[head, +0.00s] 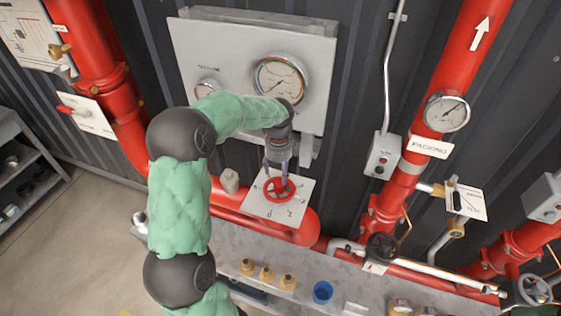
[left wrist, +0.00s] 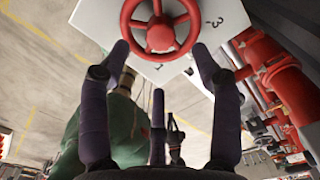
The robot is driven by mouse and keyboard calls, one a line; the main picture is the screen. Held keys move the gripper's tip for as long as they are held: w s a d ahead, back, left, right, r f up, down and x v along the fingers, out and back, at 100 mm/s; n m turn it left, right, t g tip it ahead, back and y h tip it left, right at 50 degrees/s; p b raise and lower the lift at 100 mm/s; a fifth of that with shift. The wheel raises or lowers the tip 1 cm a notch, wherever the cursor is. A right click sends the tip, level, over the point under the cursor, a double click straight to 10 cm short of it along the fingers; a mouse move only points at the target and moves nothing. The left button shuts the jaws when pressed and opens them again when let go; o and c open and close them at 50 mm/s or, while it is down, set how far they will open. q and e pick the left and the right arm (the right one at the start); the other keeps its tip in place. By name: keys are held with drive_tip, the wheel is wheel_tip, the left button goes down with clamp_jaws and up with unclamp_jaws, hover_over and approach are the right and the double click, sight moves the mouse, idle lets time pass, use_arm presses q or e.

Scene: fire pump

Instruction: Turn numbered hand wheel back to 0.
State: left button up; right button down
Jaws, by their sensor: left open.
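The red hand wheel (head: 279,189) sits on a white plate (head: 257,206) with numbers around it, on the red pipe. In the left wrist view the wheel (left wrist: 160,45) is at the top, with marks on the plate (left wrist: 225,15) beside it. My left gripper (head: 277,165) is right above the wheel, pointing down at it. Its dark fingers (left wrist: 160,70) are spread open around the near side of the wheel, and I see no grip on it. Which number the wheel points to cannot be read. My right gripper is not in view.
A grey gauge panel (head: 320,50) is behind my left arm. A grey shelf (head: 215,240) below carries several brass fittings (head: 267,274) and a blue cup (head: 322,292). Red vertical pipes (head: 455,80) stand at right; a dark hand wheel (head: 382,247) is lower right.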

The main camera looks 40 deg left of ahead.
sight(280, 184)
use_arm(q)
drive_tip(key=shift+w+f, duration=0.15)
drive_tip(key=shift+f, duration=2.95)
clamp_jaws()
drive_tip(key=shift+r+m+p, duration=0.15)
drive_tip(key=shift+m+p, duration=0.4)
drive_tip(key=shift+m, duration=0.35)
drive_tip(key=m+p, duration=0.2)
drive_tip(key=m, duration=0.1)
drive_tip(key=shift+m+p, duration=0.55)
drive_tip(key=shift+m, duration=0.65)
drive_tip(key=shift+f+m, duration=0.2)
drive_tip(key=shift+m, duration=0.2)
drive_tip(key=shift+d, duration=0.1)
